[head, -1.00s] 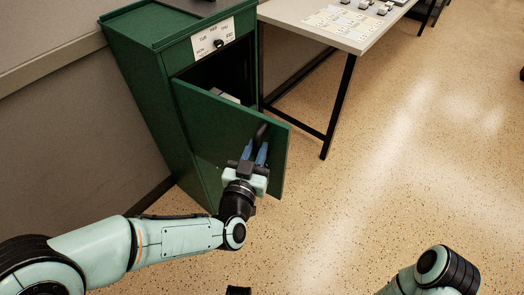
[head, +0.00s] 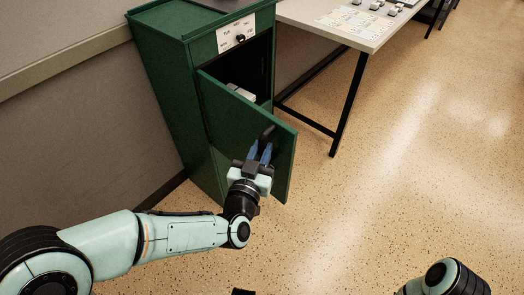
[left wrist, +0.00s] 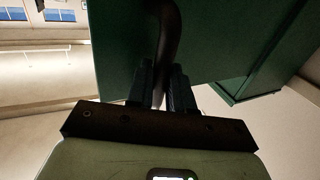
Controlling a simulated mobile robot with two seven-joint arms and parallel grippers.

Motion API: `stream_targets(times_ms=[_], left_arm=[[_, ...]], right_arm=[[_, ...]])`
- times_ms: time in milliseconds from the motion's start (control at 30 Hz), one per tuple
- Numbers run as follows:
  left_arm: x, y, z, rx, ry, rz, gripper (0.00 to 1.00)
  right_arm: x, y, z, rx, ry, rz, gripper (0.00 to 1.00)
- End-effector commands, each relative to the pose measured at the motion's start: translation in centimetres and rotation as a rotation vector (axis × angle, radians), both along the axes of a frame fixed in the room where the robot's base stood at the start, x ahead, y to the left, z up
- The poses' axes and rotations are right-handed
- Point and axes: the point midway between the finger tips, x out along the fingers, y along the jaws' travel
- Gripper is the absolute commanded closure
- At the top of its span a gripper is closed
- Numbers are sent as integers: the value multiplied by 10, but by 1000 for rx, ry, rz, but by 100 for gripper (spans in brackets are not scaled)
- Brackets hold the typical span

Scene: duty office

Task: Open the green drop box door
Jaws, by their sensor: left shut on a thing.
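The green drop box (head: 165,85) stands against the wall in the head view, with a dial on its white label plate (head: 236,34). Its green door (head: 238,118) stands partly open, swung out toward me, and the dark inside shows with a pale object (head: 240,92) in it. My left gripper (head: 260,150) is at the door's outer face, shut on the dark door handle (head: 268,133). In the left wrist view the fingers (left wrist: 161,88) close around the black curved handle (left wrist: 169,40). My right arm shows at the lower right, but its gripper is out of view.
A table (head: 335,22) with papers and small devices stands right of the box, its black leg (head: 348,105) near the door's swing. The speckled floor (head: 400,180) to the right and in front is clear. The grey wall (head: 70,120) is at the left.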

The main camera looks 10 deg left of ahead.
Motion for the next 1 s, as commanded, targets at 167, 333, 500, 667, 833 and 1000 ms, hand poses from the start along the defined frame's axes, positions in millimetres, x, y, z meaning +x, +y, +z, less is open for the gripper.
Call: stream_targets(times_ms=[167, 333, 500, 667, 833, 1000], left_arm=[[3, 10, 3, -3, -9, 27, 100], [3, 10, 3, -3, -9, 27, 60], [2, 8, 2, -3, -8, 21, 60], [2, 6, 2, -1, -6, 16, 60], [2, 4, 1, -1, -5, 11, 60], [4, 5, 1, 0, -3, 8, 60]], right_arm=[[0, 0, 0, 0, 0, 0, 67], [0, 0, 0, 0, 0, 0, 67], [0, 0, 0, 0, 0, 0, 67], [0, 0, 0, 0, 0, 0, 67], [0, 0, 0, 0, 1, 0, 67], [-2, 0, -2, 0, 7, -1, 67]])
